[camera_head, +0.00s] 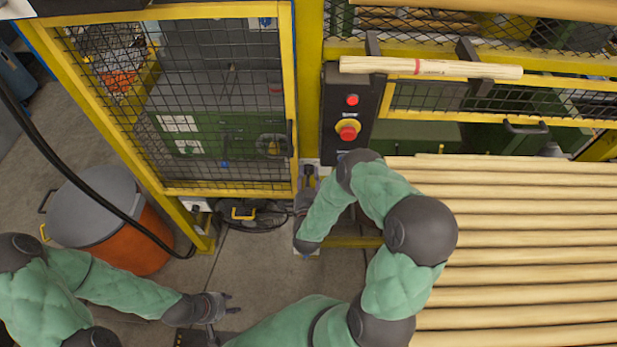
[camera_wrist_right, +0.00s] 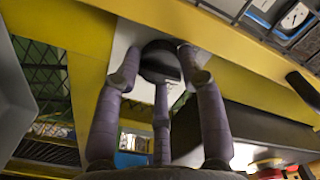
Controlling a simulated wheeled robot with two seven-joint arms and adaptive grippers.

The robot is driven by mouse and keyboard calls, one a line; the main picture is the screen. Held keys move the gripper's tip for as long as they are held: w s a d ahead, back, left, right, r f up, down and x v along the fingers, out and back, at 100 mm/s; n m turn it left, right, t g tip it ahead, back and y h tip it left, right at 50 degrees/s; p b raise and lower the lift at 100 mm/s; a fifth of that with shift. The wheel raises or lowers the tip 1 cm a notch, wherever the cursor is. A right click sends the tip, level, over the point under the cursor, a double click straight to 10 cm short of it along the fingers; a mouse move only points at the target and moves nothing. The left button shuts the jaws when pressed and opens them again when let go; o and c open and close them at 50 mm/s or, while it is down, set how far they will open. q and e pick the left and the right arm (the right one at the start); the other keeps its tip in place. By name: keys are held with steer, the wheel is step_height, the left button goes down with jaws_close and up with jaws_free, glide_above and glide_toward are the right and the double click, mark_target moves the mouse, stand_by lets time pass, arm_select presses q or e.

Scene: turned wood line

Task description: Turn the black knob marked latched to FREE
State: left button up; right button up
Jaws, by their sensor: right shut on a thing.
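The black knob (camera_wrist_right: 160,62) sits on a white plate (camera_wrist_right: 122,42) fixed to a yellow post, in the right wrist view. My right gripper (camera_wrist_right: 160,75) has its purple-grey fingers closed around the knob. The fingers hide part of the knob, and I cannot read its marking or its pointing direction. In the head view my right gripper (camera_head: 309,175) is at the yellow post beside the mesh door (camera_head: 293,90), and the knob is hidden there. My left gripper (camera_head: 229,303) is low over the floor, empty, with its fingers apart.
A dark control box (camera_head: 337,112) with a red-and-yellow stop button (camera_head: 347,131) stands just right of the post. Wooden rods (camera_head: 530,222) fill the right side. A pale rod (camera_head: 430,68) rests on hooks above. An orange bin (camera_head: 135,240) stands at left.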

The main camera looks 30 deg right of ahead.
stand_by(0.3)
steer(key=o, duration=1.2)
steer(key=shift+c, duration=0.2)
steer(key=v, duration=0.8)
steer(key=shift+d, duration=0.1)
